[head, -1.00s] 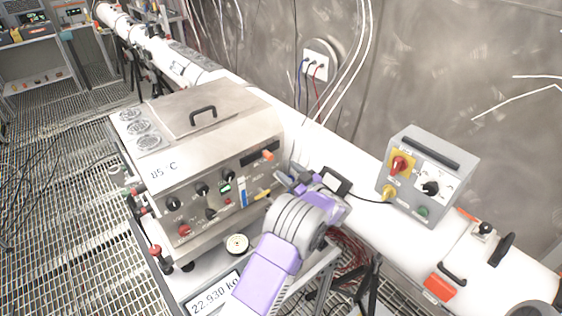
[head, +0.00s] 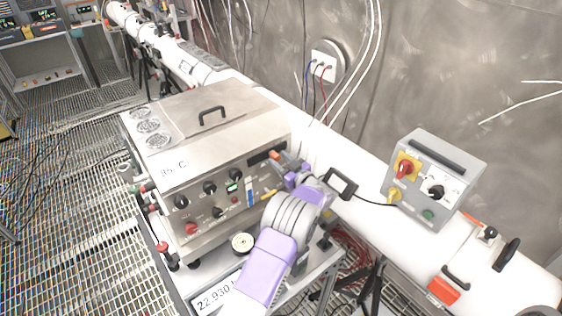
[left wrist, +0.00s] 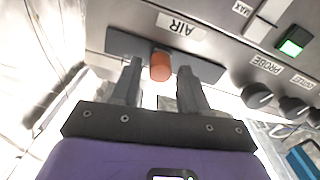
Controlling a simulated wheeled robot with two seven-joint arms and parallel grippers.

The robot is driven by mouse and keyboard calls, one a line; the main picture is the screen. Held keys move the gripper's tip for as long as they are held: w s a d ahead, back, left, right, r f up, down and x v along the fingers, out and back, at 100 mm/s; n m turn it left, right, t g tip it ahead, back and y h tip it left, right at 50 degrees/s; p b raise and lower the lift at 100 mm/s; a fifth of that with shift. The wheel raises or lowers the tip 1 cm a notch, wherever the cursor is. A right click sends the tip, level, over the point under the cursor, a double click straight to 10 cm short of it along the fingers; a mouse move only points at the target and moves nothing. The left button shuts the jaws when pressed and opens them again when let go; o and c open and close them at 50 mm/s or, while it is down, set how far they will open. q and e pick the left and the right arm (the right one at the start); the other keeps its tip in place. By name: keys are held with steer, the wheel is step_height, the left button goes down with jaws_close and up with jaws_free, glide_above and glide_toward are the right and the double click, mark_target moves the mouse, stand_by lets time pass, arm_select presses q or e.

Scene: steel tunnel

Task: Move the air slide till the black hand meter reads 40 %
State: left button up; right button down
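The air slide's orange knob (head: 276,155) sits in a dark slot on the front of the steel box. In the left wrist view the knob (left wrist: 161,65) stands in the dark slot plate beside the upside-down label AIR. My left gripper (left wrist: 162,82) is open, with one finger on each side of the knob and visible gaps between. In the head view my left gripper (head: 291,168) is close to the knob. The black hand meter (head: 341,184) appears to be the black-framed device on the white pipe; its reading cannot be made out. My right gripper is not in view.
A grey switch box (head: 435,175) stands on the white pipe (head: 370,170) at right. A round gauge (head: 242,243) lies below the box front.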

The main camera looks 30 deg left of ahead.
arm_select(q)
jaws_close()
steer(key=shift+w+b, duration=0.15)
steer(key=shift+b, duration=0.25)
steer(key=shift+w+d, duration=0.1)
steer(key=shift+o, duration=1.2)
jaws_free()
